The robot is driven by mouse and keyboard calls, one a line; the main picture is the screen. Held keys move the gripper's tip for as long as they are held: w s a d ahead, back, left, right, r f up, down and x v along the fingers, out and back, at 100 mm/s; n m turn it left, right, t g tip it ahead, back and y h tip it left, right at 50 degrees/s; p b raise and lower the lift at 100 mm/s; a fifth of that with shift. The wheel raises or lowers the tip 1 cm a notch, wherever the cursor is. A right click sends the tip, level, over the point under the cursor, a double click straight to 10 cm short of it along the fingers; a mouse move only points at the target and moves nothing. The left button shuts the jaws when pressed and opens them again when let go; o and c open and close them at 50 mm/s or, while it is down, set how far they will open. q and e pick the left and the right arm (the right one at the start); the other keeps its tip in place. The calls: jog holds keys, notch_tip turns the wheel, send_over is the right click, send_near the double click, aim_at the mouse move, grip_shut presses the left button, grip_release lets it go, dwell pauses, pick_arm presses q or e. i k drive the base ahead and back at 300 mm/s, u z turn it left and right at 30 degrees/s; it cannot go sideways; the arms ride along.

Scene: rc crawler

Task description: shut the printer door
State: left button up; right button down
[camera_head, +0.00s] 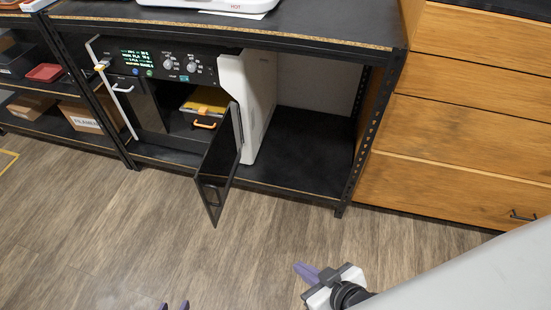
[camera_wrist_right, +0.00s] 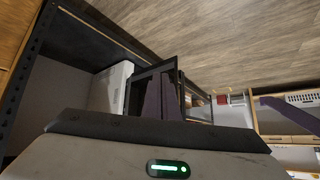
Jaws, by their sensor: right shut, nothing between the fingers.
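The printer (camera_head: 262,95) is a white and black box on the shelf, with a lit control panel (camera_head: 165,63) along its top front. Its dark, glassy door (camera_head: 218,170) stands wide open, hinged at the right of the front and jutting out past the shelf edge. In the right wrist view the printer's white side (camera_wrist_right: 108,88) and the dark door frame (camera_wrist_right: 150,80) show beyond my fingers. My right gripper (camera_head: 306,272) is shut and empty, to the right of the door and apart from it. My left gripper (camera_head: 174,305) shows only two separated fingertips at the bottom edge.
Inside the printer lies a yellow-topped item with an orange handle (camera_head: 205,123). The black shelf (camera_head: 305,155) right of the printer is bare. A wooden drawer cabinet (camera_head: 460,120) stands at the right. A rack with boxes (camera_head: 80,115) is at the left. The floor (camera_head: 100,225) in front is clear.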

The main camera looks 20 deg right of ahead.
aim_at(218, 168)
jog(key=z, duration=0.15)
jog(key=i, duration=1)
jog(key=k, duration=0.5)
jog(key=u, duration=1.45)
jog(key=k, duration=0.9)
jog(key=z, duration=1.35)
jog(key=i, duration=0.45)
jog(key=u, duration=0.15)
